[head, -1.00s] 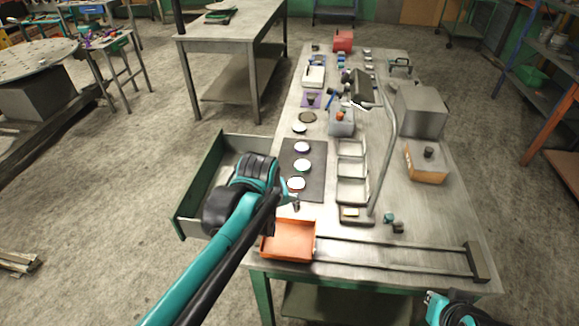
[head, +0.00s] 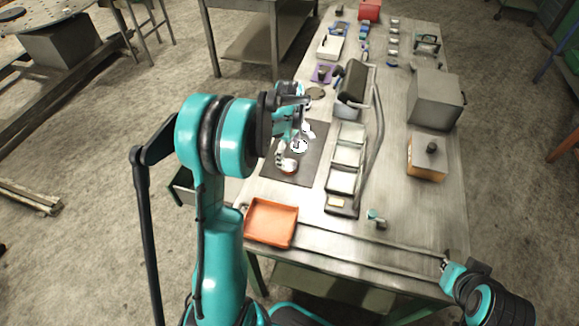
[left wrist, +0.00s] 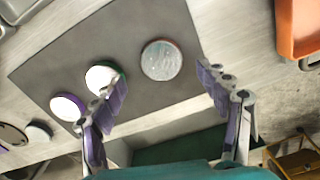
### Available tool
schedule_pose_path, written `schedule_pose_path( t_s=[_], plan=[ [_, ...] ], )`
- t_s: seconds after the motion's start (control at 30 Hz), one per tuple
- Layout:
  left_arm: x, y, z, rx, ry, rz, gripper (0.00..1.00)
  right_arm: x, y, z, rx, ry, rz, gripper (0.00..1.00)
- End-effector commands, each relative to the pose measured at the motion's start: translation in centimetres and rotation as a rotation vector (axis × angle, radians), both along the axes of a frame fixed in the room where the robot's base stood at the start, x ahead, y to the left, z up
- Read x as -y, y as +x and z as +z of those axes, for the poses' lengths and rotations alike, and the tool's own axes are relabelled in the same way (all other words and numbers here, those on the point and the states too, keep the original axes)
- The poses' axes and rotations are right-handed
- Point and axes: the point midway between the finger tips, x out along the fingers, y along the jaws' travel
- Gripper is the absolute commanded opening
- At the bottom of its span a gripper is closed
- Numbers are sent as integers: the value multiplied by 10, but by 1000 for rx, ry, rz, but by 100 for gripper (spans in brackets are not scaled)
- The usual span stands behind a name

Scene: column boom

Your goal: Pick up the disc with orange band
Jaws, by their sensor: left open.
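Three pale-topped discs lie in a row on a dark mat (head: 300,178). The disc at the end nearest the orange tray, taken as the orange-banded one (head: 288,167), shows in the left wrist view (left wrist: 161,60) with a grey, speckled top; its band is barely visible there. The green-banded disc (left wrist: 103,77) and purple-banded disc (left wrist: 67,106) lie beyond it. My left gripper (left wrist: 160,84) is open and empty, its fingers on either side of the near disc in the picture, apart from it. In the head view the left gripper (head: 294,143) partly hides the discs. My right gripper (head: 450,268) is at the bench's front right, its jaws unclear.
An orange tray (head: 271,222) sits at the bench's front left corner. A grey compartment tray (head: 345,157) and a lamp (head: 352,85) stand right of the mat. A grey box (head: 433,100) and an orange-sided box (head: 427,160) stand further right.

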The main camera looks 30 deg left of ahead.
Motion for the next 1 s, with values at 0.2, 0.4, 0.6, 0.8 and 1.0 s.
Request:
schedule_pose_path(
  t_s=[0.2,0.4,0.6,0.8,1.0],
  plan=[
    [2,-2,-36,1,0,-1,75,0,0,-17,0,0,0,0],
    [2,-2,-43,1,0,-1,75,0,0,-18,0,0,0,0],
    [2,-2,-43,1,0,-2,48,0,0,-17,0,0,0,0],
    [2,-2,-42,1,0,-2,7,0,0,-17,0,0,0,0],
    [2,-2,-42,1,0,-2,7,0,0,-17,0,0,0,0]
  ],
)
